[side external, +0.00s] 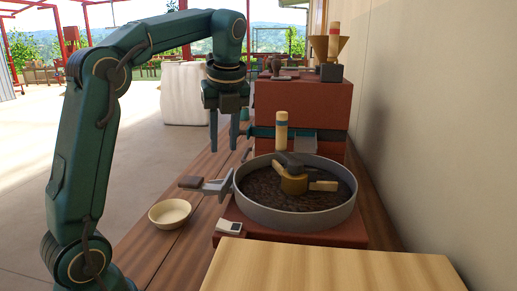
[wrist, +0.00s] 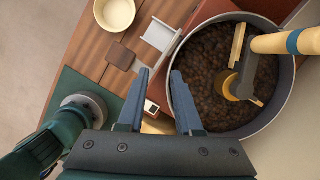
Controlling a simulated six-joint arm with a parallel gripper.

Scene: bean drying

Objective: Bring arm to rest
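My gripper (side external: 225,133) hangs fingers-down at the end of my raised arm, left of the red machine body and above the table. In the wrist view my gripper (wrist: 158,88) has its two fingers well apart, with nothing between them. The round grey drying pan (side external: 295,222) stands to the right of and below my gripper. It is full of dark brown beans (wrist: 207,60) and has a stirrer with a yellow hub and wooden paddles (side external: 293,183) inside. My gripper touches none of these.
A cream bowl (side external: 170,214) sits on the wooden table (side external: 160,245) left of the pan. A metal chute (side external: 214,187) with a dark handle sticks out from the pan's left side. The red machine body (side external: 300,108) and a pale wall (side external: 440,110) bound the right.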

